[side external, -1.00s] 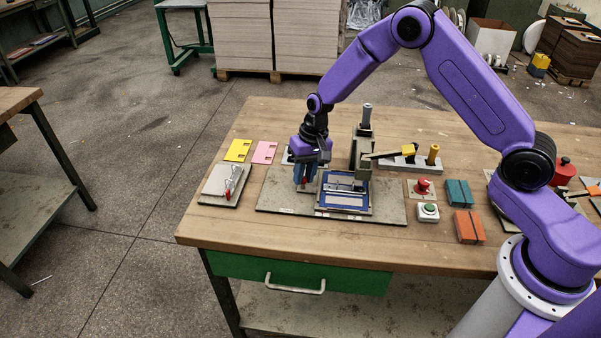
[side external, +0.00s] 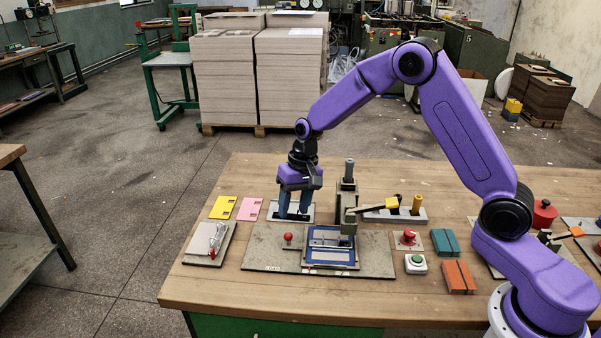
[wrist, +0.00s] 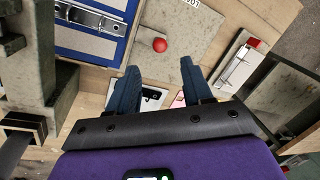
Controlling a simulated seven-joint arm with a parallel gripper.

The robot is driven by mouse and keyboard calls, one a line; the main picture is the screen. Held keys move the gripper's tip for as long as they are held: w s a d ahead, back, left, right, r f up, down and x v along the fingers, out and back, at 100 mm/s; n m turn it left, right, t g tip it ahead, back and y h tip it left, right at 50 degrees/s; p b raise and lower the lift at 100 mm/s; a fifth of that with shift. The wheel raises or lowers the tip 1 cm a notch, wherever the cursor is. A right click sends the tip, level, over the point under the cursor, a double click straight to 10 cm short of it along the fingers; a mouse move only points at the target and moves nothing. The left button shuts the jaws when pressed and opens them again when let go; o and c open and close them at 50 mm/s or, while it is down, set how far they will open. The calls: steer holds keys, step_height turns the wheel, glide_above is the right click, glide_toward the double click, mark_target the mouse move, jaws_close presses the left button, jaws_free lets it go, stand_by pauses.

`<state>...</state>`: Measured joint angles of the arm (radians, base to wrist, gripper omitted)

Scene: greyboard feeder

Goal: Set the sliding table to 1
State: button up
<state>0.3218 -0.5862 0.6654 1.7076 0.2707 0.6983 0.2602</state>
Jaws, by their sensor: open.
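The sliding table (side external: 330,262) is a blue-framed plate with metal fittings on a grey base plate (side external: 270,262), right of the base's middle. Its small red ball knob (side external: 288,237) sticks out on the left. In the wrist view, the table (wrist: 70,38) is at upper left and the knob (wrist: 160,45) stands free beyond my fingertips. My gripper (side external: 294,214) is open and empty, behind the knob and apart from it, over a pale plate. Both fingers show in the wrist view (wrist: 160,82). A label on the base is partly visible; its marks are too small to read.
A grey post (side external: 348,205) with a lever stands just behind the table. A plate with a red-tipped clamp (side external: 210,242) lies left, yellow (side external: 222,206) and pink (side external: 249,208) cards behind it. The bench front is clear.

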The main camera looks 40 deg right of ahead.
step_height(320, 180, up, 10)
steer(key=d, duration=0.1)
steer(key=shift+s+d+f, duration=0.2)
steer(key=shift+d, duration=0.2)
steer(key=s+a+r+n, duration=0.1)
steer(key=s+n, duration=0.1)
steer(key=s, duration=0.4)
steer(key=s+a+r+n+h, duration=0.1)
steer(key=s+n, duration=0.2)
steer(key=s, duration=0.3)
steer(key=s+a+r+n, duration=0.1)
steer(key=s+a+n, duration=0.1)
steer(key=s, duration=0.5)
steer(key=s+d+f+n, duration=0.1)
steer(key=s+d+n, duration=0.2)
steer(key=s, duration=0.5)
steer(key=s+d+f+n, duration=0.1)
steer(key=s+d+n, duration=0.3)
steer(key=s, duration=0.5)
steer(key=shift+n+h, duration=0.4)
